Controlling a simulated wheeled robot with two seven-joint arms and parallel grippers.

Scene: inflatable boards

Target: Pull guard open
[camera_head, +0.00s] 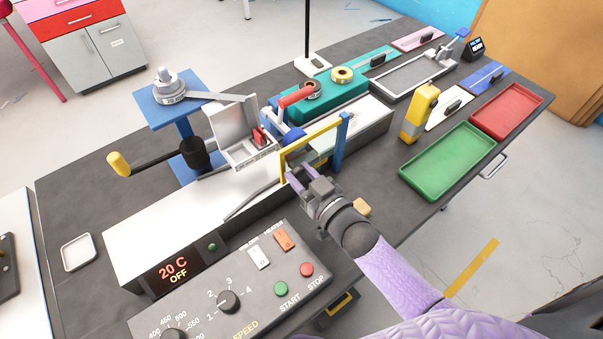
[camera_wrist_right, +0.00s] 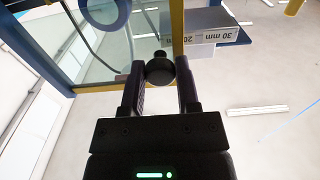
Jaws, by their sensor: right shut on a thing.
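The guard (camera_head: 311,136) is a clear panel in a yellow frame, standing upright at the middle of the machine beside a blue post (camera_head: 342,138). My right gripper (camera_head: 298,178) is at the guard's lower near side. In the right wrist view, its fingers (camera_wrist_right: 159,90) are shut on a dark round knob (camera_wrist_right: 159,70) in front of the guard's glass (camera_wrist_right: 115,50) and yellow frame (camera_wrist_right: 178,28). The gripper hides part of the guard's lower edge in the head view. My left gripper is not in view.
A control panel (camera_head: 262,313) with knobs and buttons lies in front of the machine. A red-handled lever (camera_head: 296,95) stands behind the guard.

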